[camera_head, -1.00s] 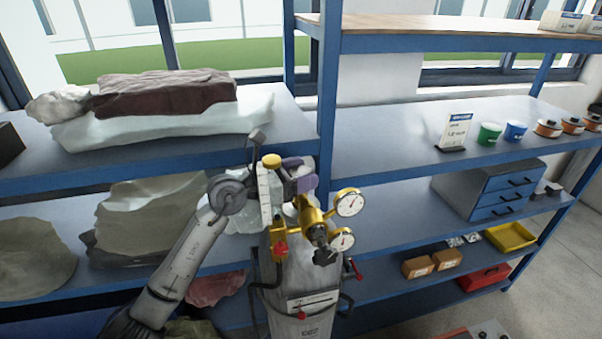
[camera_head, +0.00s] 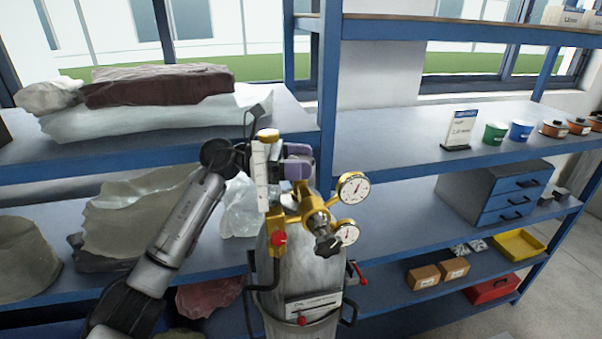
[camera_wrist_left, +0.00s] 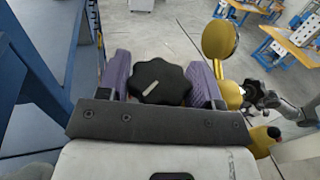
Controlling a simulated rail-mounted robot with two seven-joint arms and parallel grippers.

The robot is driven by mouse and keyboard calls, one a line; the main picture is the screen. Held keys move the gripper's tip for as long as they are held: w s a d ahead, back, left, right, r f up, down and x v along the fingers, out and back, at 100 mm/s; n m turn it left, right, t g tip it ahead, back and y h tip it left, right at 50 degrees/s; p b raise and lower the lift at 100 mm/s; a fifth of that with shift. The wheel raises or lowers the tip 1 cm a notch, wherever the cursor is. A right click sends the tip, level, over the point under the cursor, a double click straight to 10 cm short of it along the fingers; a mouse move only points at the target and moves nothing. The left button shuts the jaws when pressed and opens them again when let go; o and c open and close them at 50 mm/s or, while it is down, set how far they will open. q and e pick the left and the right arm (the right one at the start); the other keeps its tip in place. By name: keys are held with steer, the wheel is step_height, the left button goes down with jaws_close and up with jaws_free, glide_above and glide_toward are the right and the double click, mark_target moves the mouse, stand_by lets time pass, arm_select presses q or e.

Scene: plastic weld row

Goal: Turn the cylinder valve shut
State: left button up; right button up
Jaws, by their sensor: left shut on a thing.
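The grey gas cylinder (camera_head: 290,262) stands upright in front of the shelving, with a brass regulator (camera_head: 312,207) at its top. My left gripper (camera_head: 296,162) is at the cylinder top, behind the regulator, and hides the valve in the head view. In the left wrist view, the black lobed valve knob (camera_wrist_left: 160,82) with a white mark sits between the purple finger pads of my left gripper, which is shut on it. My right gripper is not in view.
Two gauges (camera_head: 353,188) stick out right of the regulator, close to my left gripper. A red-handled fitting (camera_head: 279,239) hangs at its left. Blue shelving (camera_head: 400,150) stands behind, carrying wrapped bundles (camera_head: 155,85), cups and a drawer cabinet (camera_head: 505,195).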

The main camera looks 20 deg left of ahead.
arm_select(q)
steer(key=m+g, duration=0.2)
steer(key=g, duration=0.1)
steer(key=shift+h, duration=0.3)
steer(key=shift+m+g, duration=0.6)
steer(key=shift+g, duration=0.7)
steer(key=o, duration=0.9)
